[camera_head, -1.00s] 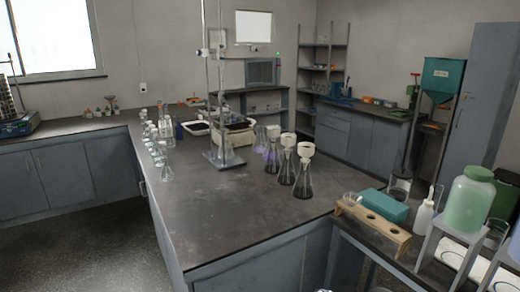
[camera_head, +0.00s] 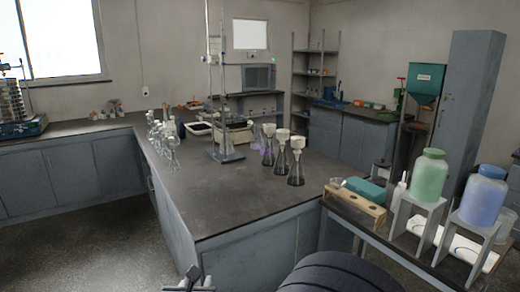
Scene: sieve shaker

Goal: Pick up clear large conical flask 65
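Several clear conical flasks stand in a row on the left of the dark bench (camera_head: 230,195); the nearest clear flask (camera_head: 173,163) is at the row's front end. Several dark-tinted conical flasks (camera_head: 296,176) topped with white funnels stand right of the middle. I cannot tell which flask is number 65, as no numbers are legible. A small grey part at the bottom edge looks like my gripper (camera_head: 190,281), cut off by the frame. It is well in front of and below the flasks, and its opening is unclear.
A metal stand (camera_head: 226,155) rises mid-bench between the flask groups. At right are a wooden rack (camera_head: 352,203), a teal box (camera_head: 364,189), a green jar (camera_head: 429,176) and a blue jar (camera_head: 483,195). The bench's near part is clear, with open floor at left.

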